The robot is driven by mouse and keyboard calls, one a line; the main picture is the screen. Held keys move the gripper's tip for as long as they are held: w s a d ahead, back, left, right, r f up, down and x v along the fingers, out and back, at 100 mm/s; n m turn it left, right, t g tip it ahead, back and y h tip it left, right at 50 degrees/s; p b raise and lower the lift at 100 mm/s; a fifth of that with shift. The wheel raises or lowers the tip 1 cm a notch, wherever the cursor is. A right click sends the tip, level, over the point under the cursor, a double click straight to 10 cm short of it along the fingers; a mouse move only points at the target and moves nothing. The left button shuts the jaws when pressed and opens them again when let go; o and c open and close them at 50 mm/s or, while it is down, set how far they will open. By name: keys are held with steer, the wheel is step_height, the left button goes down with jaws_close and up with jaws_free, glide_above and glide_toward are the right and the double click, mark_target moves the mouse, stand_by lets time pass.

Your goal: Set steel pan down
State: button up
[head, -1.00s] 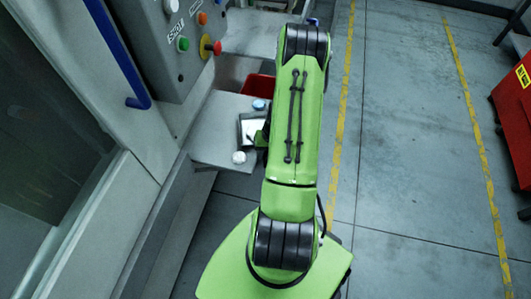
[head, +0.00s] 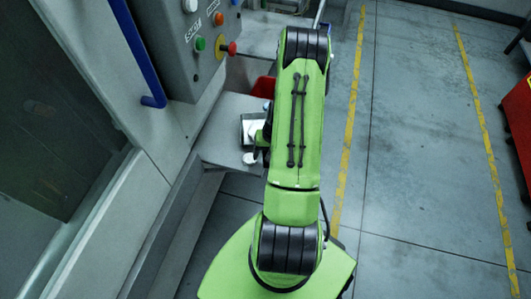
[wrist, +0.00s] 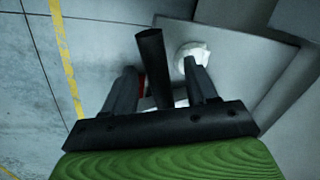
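The steel pan (head: 254,124) shows in the head view as a shiny square-looking piece at the bench's right side, partly hidden by my arm. In the wrist view a thick black handle (wrist: 152,60) stands between the two fingers of my gripper (wrist: 160,82). A gap shows between the handle and the right finger, and a narrower one on the left, so the fingers look open around it. The pan's body is mostly hidden behind the gripper there. I cannot tell whether the pan rests on the bench.
A grey bench top (head: 222,148) lies under the panel with coloured buttons (head: 190,45). A white round piece (head: 250,158) sits near its front edge; it also shows in the wrist view (wrist: 192,52). A red bin (head: 264,86) is behind. Open floor lies right.

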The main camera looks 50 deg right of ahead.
steer(key=shift+r, duration=0.1)
step_height(320, 180, up, 15)
steer(key=s+d+p, duration=0.2)
steer(key=p, duration=0.2)
steer(key=shift+s+d+r, duration=0.1)
stand_by(0.3)
